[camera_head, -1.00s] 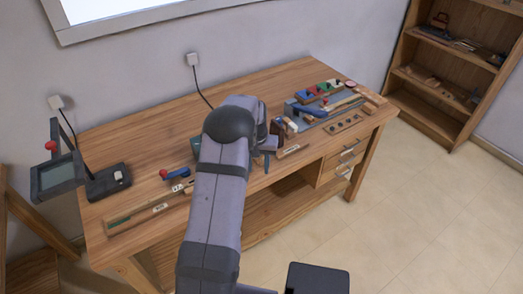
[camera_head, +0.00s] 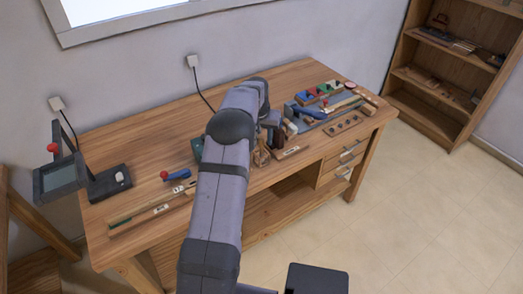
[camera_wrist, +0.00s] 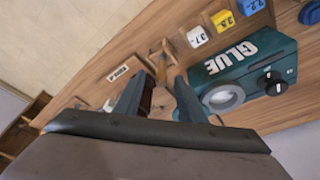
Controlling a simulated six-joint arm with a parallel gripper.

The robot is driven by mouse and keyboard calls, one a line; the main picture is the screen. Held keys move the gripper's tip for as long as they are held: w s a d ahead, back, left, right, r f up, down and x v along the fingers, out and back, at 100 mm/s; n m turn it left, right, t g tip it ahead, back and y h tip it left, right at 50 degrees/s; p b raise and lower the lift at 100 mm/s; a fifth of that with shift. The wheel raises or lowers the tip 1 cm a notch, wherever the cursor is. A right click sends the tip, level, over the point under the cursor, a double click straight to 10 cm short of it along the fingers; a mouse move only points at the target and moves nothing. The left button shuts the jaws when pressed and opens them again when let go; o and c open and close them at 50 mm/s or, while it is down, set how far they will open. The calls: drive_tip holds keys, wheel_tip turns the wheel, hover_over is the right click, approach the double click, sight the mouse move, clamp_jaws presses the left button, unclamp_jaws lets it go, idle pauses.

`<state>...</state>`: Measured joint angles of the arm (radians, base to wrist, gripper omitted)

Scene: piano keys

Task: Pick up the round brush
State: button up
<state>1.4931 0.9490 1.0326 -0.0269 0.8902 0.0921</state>
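In the wrist view, a slim wooden piece (camera_wrist: 161,70), which may be the handle of the round brush, points toward the gap between my fingers. It rises by a small wooden frame (camera_wrist: 170,46); the bristles cannot be made out. My gripper (camera_wrist: 160,84) is open, with its two dark fingers on either side of that gap. Whether either finger touches the wood is unclear. In the head view, my arm hides much of this area, and a small wooden item (camera_head: 262,156) shows beside my wrist on the bench.
A teal box marked GLUE (camera_wrist: 240,68) stands close to my right finger in the wrist view. Numbered blocks (camera_wrist: 222,21) line up beyond it. Tools and a grey tray (camera_head: 312,122) crowd the right of the bench (camera_head: 130,150). A black stand (camera_head: 108,181) is at left.

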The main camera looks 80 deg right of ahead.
sight(261, 150)
drive_tip(key=shift+f, duration=0.15)
drive_tip(key=shift+p+x, duration=1.4)
drive_tip(key=shift+x, duration=1.05)
drive_tip(key=shift+w, duration=0.15)
clamp_jaws()
